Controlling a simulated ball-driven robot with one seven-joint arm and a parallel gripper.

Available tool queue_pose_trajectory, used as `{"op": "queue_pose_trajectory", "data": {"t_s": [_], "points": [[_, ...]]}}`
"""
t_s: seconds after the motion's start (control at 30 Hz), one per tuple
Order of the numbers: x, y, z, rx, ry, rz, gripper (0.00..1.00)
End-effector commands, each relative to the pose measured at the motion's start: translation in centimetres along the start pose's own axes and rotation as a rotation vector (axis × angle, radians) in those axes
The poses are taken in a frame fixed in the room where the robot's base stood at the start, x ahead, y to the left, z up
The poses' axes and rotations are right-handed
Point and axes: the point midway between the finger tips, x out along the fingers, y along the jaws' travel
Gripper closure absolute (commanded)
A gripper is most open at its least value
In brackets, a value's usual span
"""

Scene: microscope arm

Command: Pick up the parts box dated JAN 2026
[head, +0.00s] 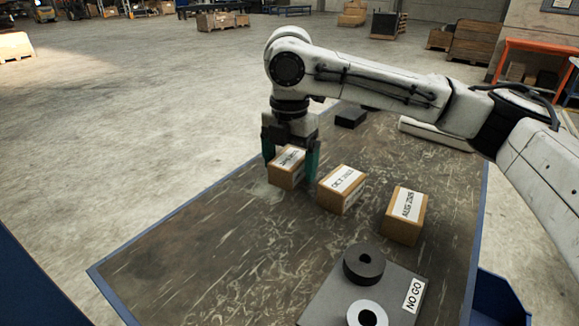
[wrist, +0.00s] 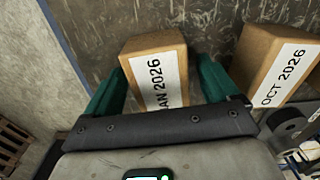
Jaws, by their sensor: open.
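The parts box dated JAN 2026 (head: 286,168) is a small brown box with a white label, standing on the dark table (head: 190,235). In the wrist view the box (wrist: 153,65) sits between my two green fingers, its label partly cut off by the gripper body. My gripper (head: 292,165) points down over this box, with one finger on either side. The fingers are open, and a small gap shows beside the box. The box dated OCT 2026 (wrist: 275,65) stands just to the right; it also shows in the head view (head: 341,190).
A box labelled AUG 2026 (head: 405,216) stands further right. A NO GO plate (head: 330,300) with a black ring (head: 364,264) and a pale ring (head: 367,314) lies nearer. A black block (head: 351,118) is behind. The table's left part is clear.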

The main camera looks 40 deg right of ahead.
Motion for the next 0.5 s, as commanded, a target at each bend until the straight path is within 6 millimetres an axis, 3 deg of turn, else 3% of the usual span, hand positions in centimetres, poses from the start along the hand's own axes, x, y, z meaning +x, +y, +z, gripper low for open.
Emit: {"op": "queue_pose_trajectory", "data": {"t_s": [0.27,0.5], "points": [[0.35,0.00,0.00,0.000,0.000,0.001,0.12],[0.32,0.00,-0.01,0.000,0.000,0.000,0.35]]}}
